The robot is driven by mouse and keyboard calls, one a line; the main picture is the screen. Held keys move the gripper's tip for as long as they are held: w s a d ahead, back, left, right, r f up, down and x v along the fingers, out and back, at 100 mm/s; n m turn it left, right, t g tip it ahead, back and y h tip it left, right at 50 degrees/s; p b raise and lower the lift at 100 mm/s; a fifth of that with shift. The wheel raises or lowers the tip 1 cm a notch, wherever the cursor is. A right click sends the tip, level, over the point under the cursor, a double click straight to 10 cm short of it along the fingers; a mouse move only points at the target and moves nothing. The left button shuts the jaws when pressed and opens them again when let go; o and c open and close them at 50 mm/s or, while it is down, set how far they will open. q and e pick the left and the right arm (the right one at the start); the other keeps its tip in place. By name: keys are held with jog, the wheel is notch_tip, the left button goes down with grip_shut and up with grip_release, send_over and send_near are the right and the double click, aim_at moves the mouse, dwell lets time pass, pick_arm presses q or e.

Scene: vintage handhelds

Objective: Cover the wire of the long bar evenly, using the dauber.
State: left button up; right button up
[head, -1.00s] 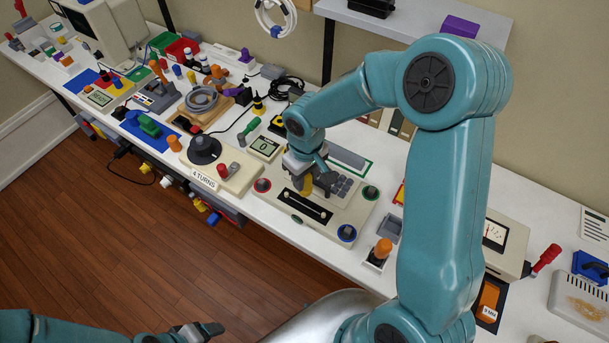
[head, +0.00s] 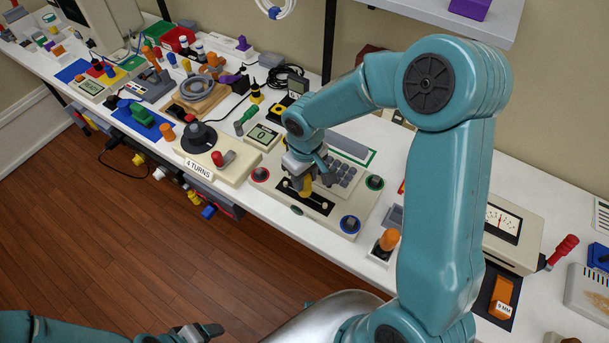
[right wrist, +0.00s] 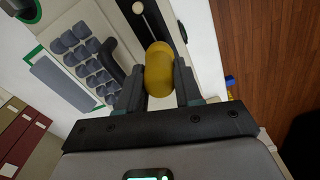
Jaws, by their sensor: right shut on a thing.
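My right gripper (head: 308,180) is shut on the yellow dauber (head: 306,190), which also shows between the fingers in the right wrist view (right wrist: 158,70). The dauber points down over the middle of the long black bar (head: 319,206) on the cream console. The bar's thin wire shows in the right wrist view (right wrist: 151,25), ending at a pale knob (right wrist: 137,7). The dauber hides part of the wire; I cannot tell whether it touches it. My left gripper (head: 208,331) is low at the bottom edge, away from the console; its jaw gap is unclear.
The console also carries grey keys (head: 342,177), a red-ringed knob (head: 260,174), a green-ringed knob (head: 374,182) and a blue-ringed knob (head: 350,223). A turns counter box (head: 215,155) stands to the left. An orange-topped holder (head: 388,240) stands close on the right.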

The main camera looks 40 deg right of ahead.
grip_shut()
jog(key=shift+f+b, duration=0.75)
jog(key=shift+w+a+r, duration=0.1)
jog(key=shift+w+a, duration=0.2)
jog(key=shift+w, duration=0.5)
jog(key=shift+w+a+r, duration=0.1)
jog(key=shift+w+a, duration=0.2)
jog(key=shift+w, duration=0.45)
jog(key=shift+s+d+f+b, duration=0.1)
jog(key=shift+s+d+b, duration=0.2)
jog(key=shift+s, duration=0.5)
jog(key=shift+s+d+b, duration=0.2)
jog(key=shift+s+d, duration=0.15)
jog(key=shift+s, duration=0.4)
